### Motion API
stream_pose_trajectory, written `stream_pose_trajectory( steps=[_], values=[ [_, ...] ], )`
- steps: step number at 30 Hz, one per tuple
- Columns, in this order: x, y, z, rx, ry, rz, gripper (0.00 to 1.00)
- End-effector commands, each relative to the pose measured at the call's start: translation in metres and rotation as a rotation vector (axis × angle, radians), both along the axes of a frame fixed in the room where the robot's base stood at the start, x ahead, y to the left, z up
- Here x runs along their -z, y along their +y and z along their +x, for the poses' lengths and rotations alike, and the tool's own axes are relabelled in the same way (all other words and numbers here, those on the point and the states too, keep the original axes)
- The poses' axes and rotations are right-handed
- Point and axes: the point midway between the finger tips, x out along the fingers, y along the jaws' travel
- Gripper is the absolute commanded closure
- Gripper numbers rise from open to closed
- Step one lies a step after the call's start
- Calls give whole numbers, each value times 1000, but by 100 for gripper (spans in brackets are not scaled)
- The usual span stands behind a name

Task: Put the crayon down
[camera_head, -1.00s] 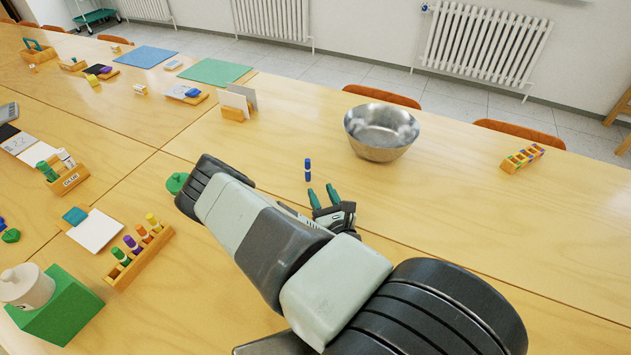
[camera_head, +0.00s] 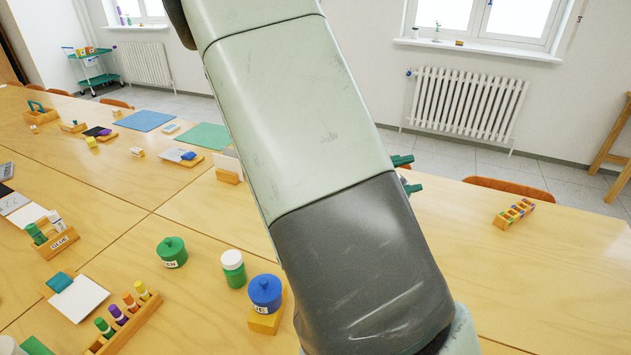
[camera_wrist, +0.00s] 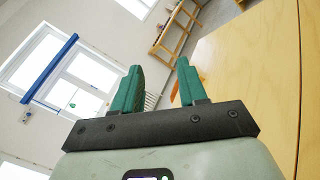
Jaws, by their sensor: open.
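No loose crayon shows in either view now; the part of the table where a blue stick, perhaps the crayon, stood upright is hidden behind my arm in the head view. My gripper (camera_head: 407,174) shows only as green fingertips past the right edge of my arm, raised above the table. In the wrist view my gripper (camera_wrist: 159,72) is open, with both green fingers apart and nothing between them. It points toward the wall and windows, with the table edge at right.
A wooden rack (camera_head: 145,317) holds several coloured sticks at front left. Green (camera_head: 172,252), white-green (camera_head: 233,268) and blue (camera_head: 265,293) jars stand left of my arm. A small block with coloured pieces (camera_head: 514,213) lies at right. The right tabletop (camera_head: 540,285) is mostly clear.

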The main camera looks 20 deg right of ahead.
Motion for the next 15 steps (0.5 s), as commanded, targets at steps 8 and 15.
stream_pose_trajectory(
  steps=[8,15],
  values=[
    [-21,39,-75,293,-348,558,58],
    [-43,107,-101,339,-682,1063,58]
  ],
)
